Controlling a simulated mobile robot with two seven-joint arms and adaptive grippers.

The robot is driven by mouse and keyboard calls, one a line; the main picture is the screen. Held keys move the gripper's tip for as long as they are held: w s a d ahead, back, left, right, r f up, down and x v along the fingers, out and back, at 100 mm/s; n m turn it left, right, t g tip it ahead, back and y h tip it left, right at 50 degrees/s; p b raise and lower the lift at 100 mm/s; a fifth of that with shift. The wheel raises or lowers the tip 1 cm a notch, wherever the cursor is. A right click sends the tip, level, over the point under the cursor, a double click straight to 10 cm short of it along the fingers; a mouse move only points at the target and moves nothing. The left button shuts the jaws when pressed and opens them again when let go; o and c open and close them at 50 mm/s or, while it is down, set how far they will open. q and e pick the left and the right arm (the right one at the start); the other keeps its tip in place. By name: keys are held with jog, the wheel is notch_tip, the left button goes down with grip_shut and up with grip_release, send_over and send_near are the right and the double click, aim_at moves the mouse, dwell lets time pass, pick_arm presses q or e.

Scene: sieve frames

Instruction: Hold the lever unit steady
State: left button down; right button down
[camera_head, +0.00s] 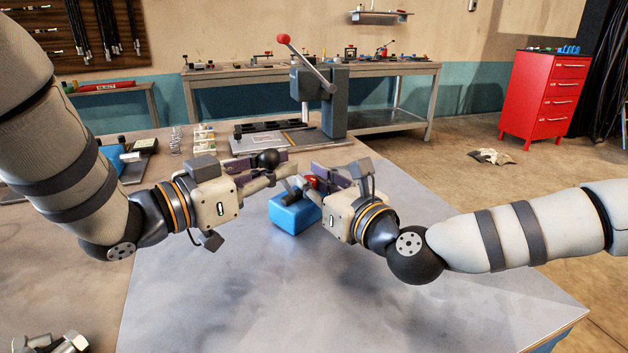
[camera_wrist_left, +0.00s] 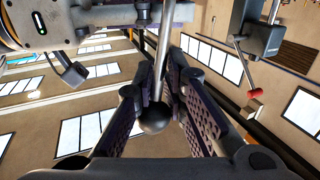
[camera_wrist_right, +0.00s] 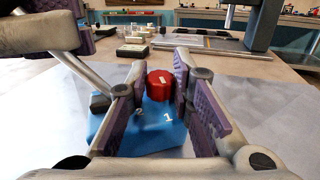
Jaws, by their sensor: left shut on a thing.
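The lever unit has a blue base (camera_head: 293,213) on the grey tabletop in front of me. A metal lever rod (camera_wrist_left: 163,55) ends in a black ball (camera_wrist_left: 155,118).
A lever press (camera_head: 320,95) with a red-tipped handle stands at the back of the table, near small white blocks (camera_head: 203,136). Large bolts (camera_head: 55,345) lie at front left. The grey tabletop (camera_head: 290,300) in front is clear.

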jog(key=m+t+h, duration=0.2)
jog(key=m+h, duration=0.1)
jog(key=h, duration=0.2)
jog(key=shift+w+f, duration=0.1)
jog(key=shift+d+m+h, duration=0.2)
jog(key=shift+m+h, duration=0.7)
jog(key=shift+d, duration=0.1)
jog(key=shift+w, duration=0.1)
jog(key=c, duration=1.7)
grip_release()
jog(key=shift+t, duration=0.3)
